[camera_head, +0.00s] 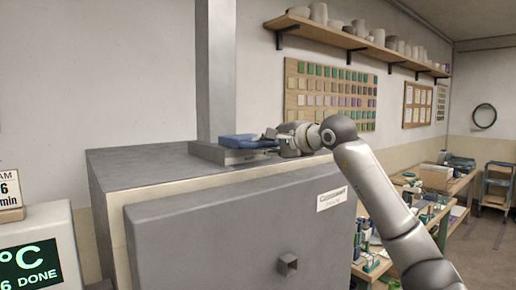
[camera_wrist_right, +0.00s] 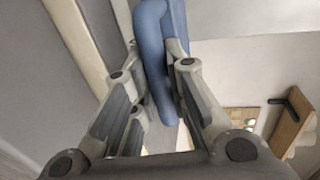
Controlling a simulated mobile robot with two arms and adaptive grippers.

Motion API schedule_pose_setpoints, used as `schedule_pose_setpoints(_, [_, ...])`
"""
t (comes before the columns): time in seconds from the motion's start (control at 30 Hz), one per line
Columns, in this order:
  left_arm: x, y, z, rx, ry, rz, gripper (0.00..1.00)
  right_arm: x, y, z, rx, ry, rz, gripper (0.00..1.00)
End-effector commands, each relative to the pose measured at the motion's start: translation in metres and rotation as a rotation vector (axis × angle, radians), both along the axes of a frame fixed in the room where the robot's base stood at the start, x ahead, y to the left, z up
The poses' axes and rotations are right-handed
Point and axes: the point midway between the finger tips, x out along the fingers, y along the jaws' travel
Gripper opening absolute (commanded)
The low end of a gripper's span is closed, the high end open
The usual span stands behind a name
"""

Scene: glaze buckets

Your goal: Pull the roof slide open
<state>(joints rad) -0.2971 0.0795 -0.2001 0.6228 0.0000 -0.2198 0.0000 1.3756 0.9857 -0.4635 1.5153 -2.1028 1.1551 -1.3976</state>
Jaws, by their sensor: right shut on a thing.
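The roof slide (camera_head: 230,156) is a flat grey piece at the foot of the square flue, on top of the grey kiln (camera_head: 130,168). A blue handle (camera_head: 243,140) lies over it. My right gripper (camera_head: 277,142) reaches in from the right at roof height and is shut on the blue handle. In the right wrist view the blue handle (camera_wrist_right: 152,50) runs between the two fingers. The fingers hide part of the handle, and how far the slide is out is hard to tell. My left gripper is not in view.
The tall grey flue (camera_head: 215,70) rises from the roof behind the slide. A shelf of pots (camera_head: 350,38) and a board of glaze tiles (camera_head: 330,93) hang on the back wall. A display reading DONE (camera_head: 40,255) stands at the left. The roof's left part is bare.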

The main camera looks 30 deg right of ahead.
Motion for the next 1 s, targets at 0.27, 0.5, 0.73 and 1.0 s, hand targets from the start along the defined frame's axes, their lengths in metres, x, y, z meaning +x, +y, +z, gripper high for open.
schedule_pose_setpoints(0.27, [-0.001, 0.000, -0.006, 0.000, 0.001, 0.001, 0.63, -0.019, -0.002, -0.002, -0.001, 0.004, -0.001, 0.00])
schedule_pose_setpoints(0.5, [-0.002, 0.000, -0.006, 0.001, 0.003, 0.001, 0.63, -0.019, -0.001, -0.001, -0.001, 0.004, -0.001, 0.21])
schedule_pose_setpoints(0.73, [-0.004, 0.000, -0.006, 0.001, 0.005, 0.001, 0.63, -0.019, -0.001, -0.001, 0.000, 0.003, -0.001, 0.37])
schedule_pose_setpoints(1.0, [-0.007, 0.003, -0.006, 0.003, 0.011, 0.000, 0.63, -0.023, -0.002, 0.000, 0.000, 0.002, -0.001, 0.37])
